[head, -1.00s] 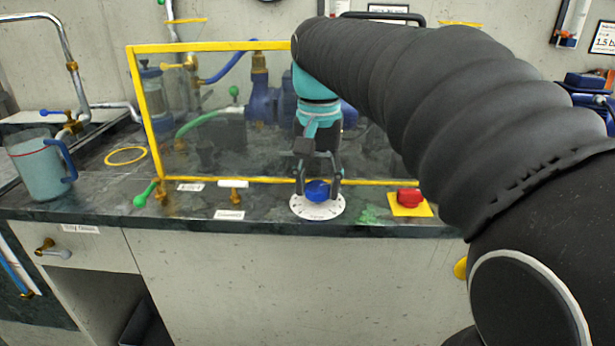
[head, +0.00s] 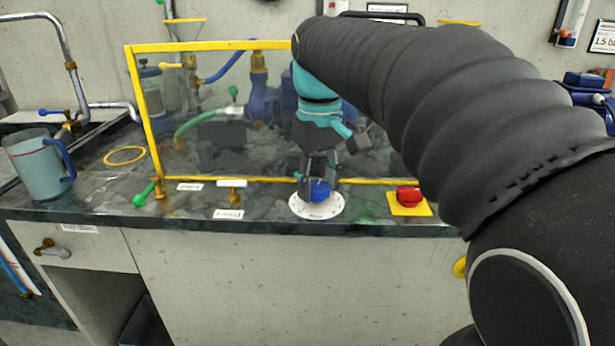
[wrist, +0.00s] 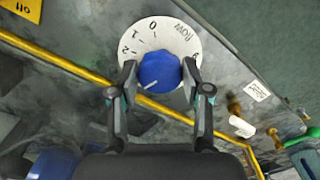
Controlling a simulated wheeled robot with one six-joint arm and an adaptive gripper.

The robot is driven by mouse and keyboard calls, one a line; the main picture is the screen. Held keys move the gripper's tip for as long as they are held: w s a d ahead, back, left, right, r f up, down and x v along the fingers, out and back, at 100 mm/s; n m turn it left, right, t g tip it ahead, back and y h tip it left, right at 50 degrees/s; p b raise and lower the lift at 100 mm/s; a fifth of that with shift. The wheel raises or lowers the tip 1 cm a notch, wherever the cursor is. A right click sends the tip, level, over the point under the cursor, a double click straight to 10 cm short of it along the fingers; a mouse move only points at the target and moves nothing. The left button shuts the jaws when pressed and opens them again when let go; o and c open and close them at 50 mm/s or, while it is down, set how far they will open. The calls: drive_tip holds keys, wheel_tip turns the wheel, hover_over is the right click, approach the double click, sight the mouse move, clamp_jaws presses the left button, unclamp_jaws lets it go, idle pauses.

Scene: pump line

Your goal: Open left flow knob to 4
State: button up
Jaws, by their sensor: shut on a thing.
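The blue flow knob (head: 319,190) sits on a round white dial (head: 317,211) at the counter's front edge. In the wrist view the knob (wrist: 159,71) lies between the fingertips, and its white line points to the lower left. The dial (wrist: 165,29) shows 0, 1 and 2 along its upper left and lettering at upper right. The mark at its right edge is partly hidden by a finger. My gripper (head: 319,186) reaches down from above and is shut on the knob, one finger on each side (wrist: 160,70).
A red knob on a yellow plate (head: 410,210) sits right of the dial. A yellow-framed clear screen (head: 220,110) stands just behind. Left are a brass valve with a white handle (head: 232,185), a green-handled valve (head: 143,196) and a jug (head: 37,165).

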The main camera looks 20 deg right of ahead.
sight(318, 186)
drive_tip(key=shift+n, duration=0.4)
drive_tip(key=o, duration=1.2)
drive_tip(key=shift+w, duration=0.1)
drive_tip(key=shift+c, duration=0.2)
drive_tip(key=shift+r, duration=0.1)
wheel_tip(318, 186, up, 12)
